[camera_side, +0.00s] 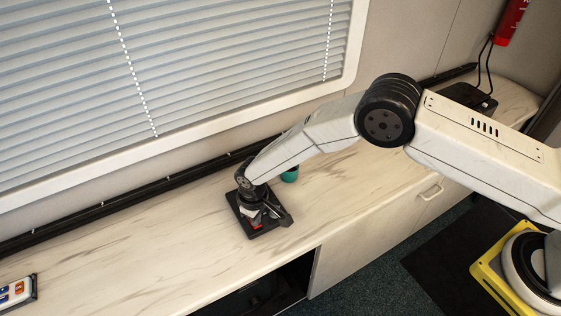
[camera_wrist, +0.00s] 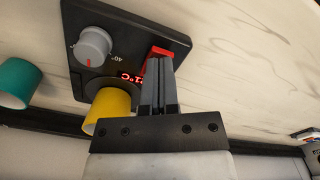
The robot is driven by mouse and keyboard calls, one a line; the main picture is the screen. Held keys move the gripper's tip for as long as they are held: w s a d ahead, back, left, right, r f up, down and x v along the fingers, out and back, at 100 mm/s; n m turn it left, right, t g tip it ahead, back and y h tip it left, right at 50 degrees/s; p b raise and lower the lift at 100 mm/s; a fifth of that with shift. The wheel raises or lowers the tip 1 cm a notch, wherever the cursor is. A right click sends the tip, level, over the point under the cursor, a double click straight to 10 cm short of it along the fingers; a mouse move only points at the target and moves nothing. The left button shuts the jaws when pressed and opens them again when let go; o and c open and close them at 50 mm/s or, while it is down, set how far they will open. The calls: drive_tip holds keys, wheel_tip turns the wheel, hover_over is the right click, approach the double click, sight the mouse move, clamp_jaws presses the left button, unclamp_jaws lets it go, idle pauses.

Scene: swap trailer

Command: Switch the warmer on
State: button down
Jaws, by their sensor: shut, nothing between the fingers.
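The warmer (camera_side: 245,223) is a black flat unit on the counter in the side view, mostly under my wrist. In the wrist view the warmer (camera_wrist: 150,18) shows a grey knob (camera_wrist: 93,46), a red lit display (camera_wrist: 131,77) and a red switch (camera_wrist: 158,52). A yellow cup (camera_wrist: 108,106) stands at its round plate, partly behind my gripper. My gripper (camera_wrist: 158,64) is shut and empty, its fingertips at the red switch. I cannot tell whether they touch it. My gripper (camera_side: 262,215) also shows above the warmer in the side view.
A teal cup (camera_wrist: 17,83) stands beside the warmer; it shows behind my arm in the side view (camera_side: 290,174). A device with coloured buttons (camera_side: 17,291) lies at the counter's left end. A black rail (camera_side: 130,196) runs along the wall. The counter (camera_side: 150,255) left of the warmer is clear.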

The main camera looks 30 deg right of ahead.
drive_tip(key=shift+f, duration=0.25)
idle(0.3)
drive_tip(key=shift+r, duration=3.5)
drive_tip(key=shift+d+r, duration=0.2)
drive_tip(key=s+d+r+m+t, duration=0.1)
drive_tip(key=s+d+r+m, duration=0.1)
drive_tip(key=s+d+r, duration=0.55)
drive_tip(key=s+d+r+m+t, duration=0.1)
drive_tip(key=s+d+r+m, duration=0.1)
drive_tip(key=d+r, duration=1)
drive_tip(key=s+d+f+m, duration=0.2)
drive_tip(key=s+d, duration=0.6)
drive_tip(key=s, duration=0.1)
drive_tip(key=shift+d+t, duration=0.3)
drive_tip(key=shift+d, duration=0.05)
